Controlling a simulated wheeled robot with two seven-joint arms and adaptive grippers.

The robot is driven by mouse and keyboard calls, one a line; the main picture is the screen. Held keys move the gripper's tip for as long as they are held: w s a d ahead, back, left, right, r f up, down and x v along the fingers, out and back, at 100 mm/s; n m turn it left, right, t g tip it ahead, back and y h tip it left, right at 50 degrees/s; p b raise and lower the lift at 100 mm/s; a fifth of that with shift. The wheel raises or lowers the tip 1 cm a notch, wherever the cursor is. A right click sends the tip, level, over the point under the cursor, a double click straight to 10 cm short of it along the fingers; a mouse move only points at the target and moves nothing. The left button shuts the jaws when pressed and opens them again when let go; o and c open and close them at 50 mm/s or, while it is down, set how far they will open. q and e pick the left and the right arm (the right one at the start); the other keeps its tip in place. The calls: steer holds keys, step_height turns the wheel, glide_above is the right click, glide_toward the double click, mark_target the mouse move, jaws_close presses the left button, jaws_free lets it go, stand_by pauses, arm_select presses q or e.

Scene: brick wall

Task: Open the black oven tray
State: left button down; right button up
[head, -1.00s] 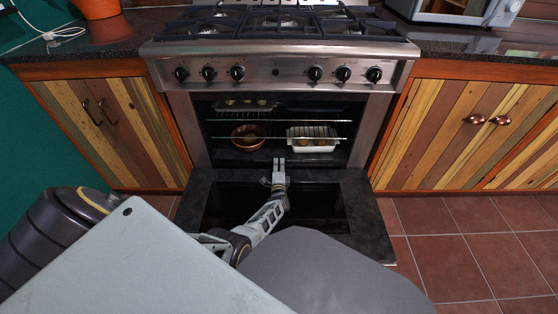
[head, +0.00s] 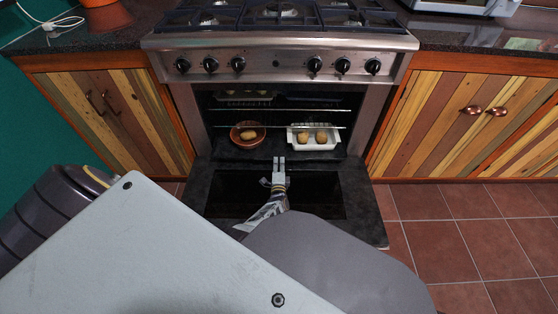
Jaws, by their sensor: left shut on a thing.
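The oven (head: 280,45) stands ahead with its door (head: 360,205) folded down. The black oven tray (head: 262,150) is low in the cavity, reaching out toward the opened door. A brown bowl (head: 236,140) with a round, tan item and a white dish (head: 328,143) with two potato-like items rest on it. My left gripper (head: 279,162) is shut at the middle of the tray's front edge, above the door. The exact contact is small and hard to see. My right gripper is not in view.
A wire rack (head: 285,109) sits above the tray, with a dark pan behind. Wooden cabinets (head: 465,125) flank the oven on both sides. The tiled floor (head: 455,240) at right is clear.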

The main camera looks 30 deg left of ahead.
arm_select(q)
steer(key=shift+d+f, duration=0.1)
steer(key=c, duration=1.6)
jaws_free()
steer(key=shift+o, duration=0.2)
steer(key=shift+w, duration=0.15)
